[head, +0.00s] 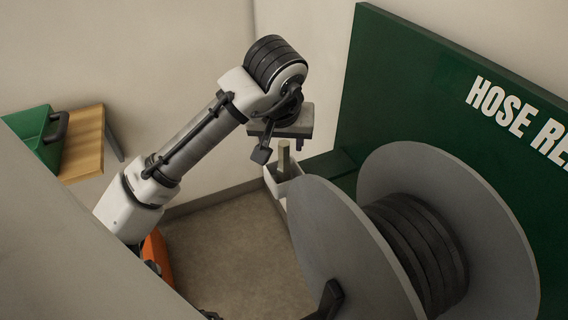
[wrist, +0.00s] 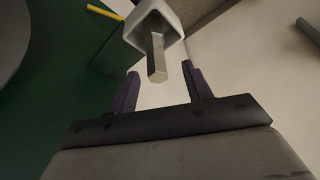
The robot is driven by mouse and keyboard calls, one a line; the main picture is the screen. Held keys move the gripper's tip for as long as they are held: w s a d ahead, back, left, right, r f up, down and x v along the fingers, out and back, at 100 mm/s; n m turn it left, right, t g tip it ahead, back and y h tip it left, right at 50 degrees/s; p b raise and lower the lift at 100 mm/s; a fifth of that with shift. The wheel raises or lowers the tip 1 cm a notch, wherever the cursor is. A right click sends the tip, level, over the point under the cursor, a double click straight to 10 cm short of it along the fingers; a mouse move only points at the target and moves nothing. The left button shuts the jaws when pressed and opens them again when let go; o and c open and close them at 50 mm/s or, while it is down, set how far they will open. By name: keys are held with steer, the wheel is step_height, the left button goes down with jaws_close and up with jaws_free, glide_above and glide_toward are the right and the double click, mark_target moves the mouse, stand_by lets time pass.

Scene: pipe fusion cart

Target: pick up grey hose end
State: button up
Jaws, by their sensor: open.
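The grey hose end (head: 284,157) is a short, faceted stub standing upright in a small white holder (head: 272,182) beside the hose reel. In the wrist view the hose end (wrist: 156,60) sticks out of the white holder (wrist: 172,13) toward the camera. My gripper (wrist: 160,76) is open, with one dark finger on each side of the line of the hose end. I see no clear contact. In the head view my gripper is just above the holder, and part of it is hidden.
A large grey reel (head: 335,245) wound with dark hose stands right of the holder, before a green panel (head: 400,75). A wooden table (head: 85,150) with a green case (head: 38,135) is at left. A yellow bar (wrist: 104,12) shows in the wrist view. Floor below is open.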

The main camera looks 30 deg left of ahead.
mark_target(284, 153)
steer(key=shift+p+x, duration=0.65)
steer(key=shift+x, duration=1.95)
steer(key=shift+s+d, duration=0.1)
steer(key=shift+d, duration=0.1)
jaws_close()
